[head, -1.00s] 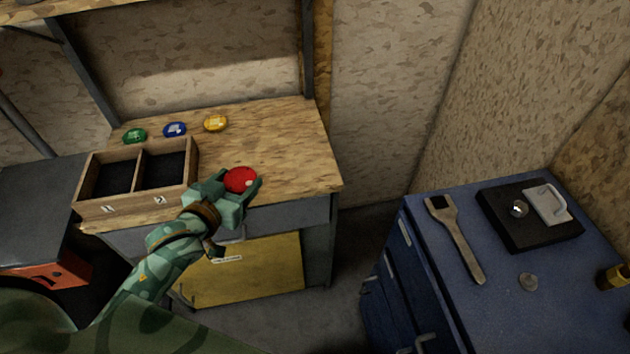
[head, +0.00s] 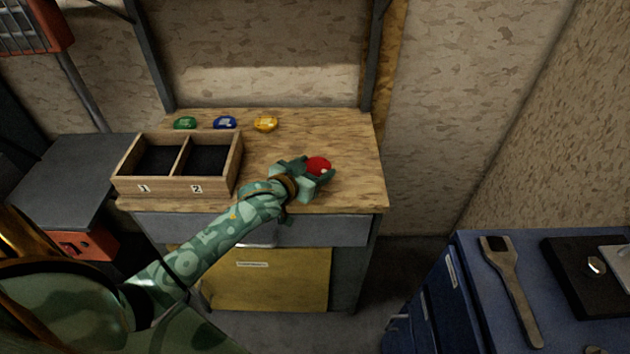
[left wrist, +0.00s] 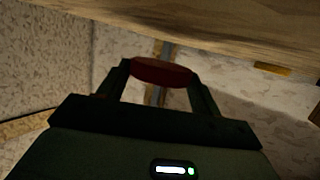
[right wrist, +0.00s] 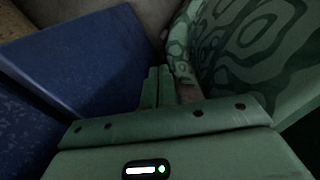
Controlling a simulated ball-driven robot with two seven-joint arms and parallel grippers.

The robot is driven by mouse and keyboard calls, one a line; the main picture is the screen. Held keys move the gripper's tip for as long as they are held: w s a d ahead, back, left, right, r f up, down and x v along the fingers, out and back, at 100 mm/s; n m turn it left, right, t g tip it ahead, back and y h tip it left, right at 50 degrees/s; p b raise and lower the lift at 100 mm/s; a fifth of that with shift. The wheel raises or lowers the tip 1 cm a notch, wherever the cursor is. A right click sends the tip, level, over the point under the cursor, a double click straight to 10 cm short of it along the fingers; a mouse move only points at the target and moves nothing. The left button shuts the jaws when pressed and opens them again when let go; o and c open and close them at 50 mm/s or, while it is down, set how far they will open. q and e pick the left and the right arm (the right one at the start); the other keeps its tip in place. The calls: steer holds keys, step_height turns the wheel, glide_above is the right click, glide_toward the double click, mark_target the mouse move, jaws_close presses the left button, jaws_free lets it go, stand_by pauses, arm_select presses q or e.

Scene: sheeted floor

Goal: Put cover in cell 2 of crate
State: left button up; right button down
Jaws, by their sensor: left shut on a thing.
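The wooden crate (head: 180,185) sits on the bench with two dark-lined cells, labelled 1 on the left and 2 on the right. Both cells look empty. My left gripper (head: 317,171) is right of the crate, over the bench's front right part, shut on a red disc (head: 319,165). The left wrist view shows the red disc (left wrist: 163,72) between the two fingers. It is the only likely cover I see in hand; I cannot tell its exact kind. My right gripper (right wrist: 157,86) shows only in the right wrist view, fingers together and empty.
The bench (head: 350,135) is clear at right. A blue cabinet (head: 470,290) at right bears a brush-like tool (head: 512,285) and a black box (head: 577,272).

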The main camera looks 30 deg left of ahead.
arm_select(q)
steer(key=f, duration=0.1)
steer(key=f+b, duration=0.2)
steer(key=f, duration=0.1)
steer(key=shift+w, duration=0.25)
steer(key=shift+r, duration=0.25)
steer(key=o, duration=0.7)
steer(key=shift+f, duration=0.2)
steer(key=o, duration=0.4)
steer(key=shift+o, duration=0.2)
